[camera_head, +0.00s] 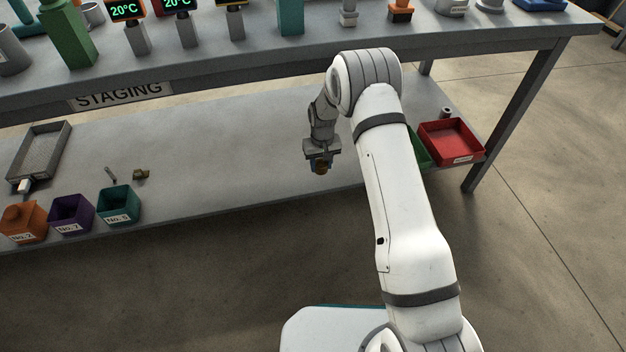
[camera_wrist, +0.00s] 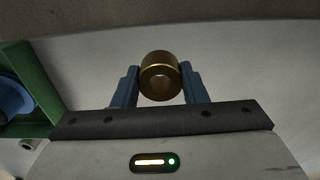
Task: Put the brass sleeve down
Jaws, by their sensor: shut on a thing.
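The brass sleeve (camera_wrist: 160,76) is a short, gold-brown cylinder with a dark round bore in its near end. In the wrist view it sits between the two blue fingers of my gripper (camera_wrist: 158,84), which is shut on it. In the head view my gripper (camera_head: 320,167) hangs near the front edge of the grey lower shelf (camera_head: 260,150), with the sleeve small and mostly hidden at the fingertips. I cannot tell whether the sleeve touches the shelf.
A green bin (camera_head: 420,150) and a red bin (camera_head: 450,141) stand to the right. Orange (camera_head: 22,222), purple (camera_head: 72,213) and teal (camera_head: 119,206) bins stand at the left, with a grey tray (camera_head: 40,150) behind. The shelf middle is clear. The upper bench (camera_head: 300,48) overhangs the back.

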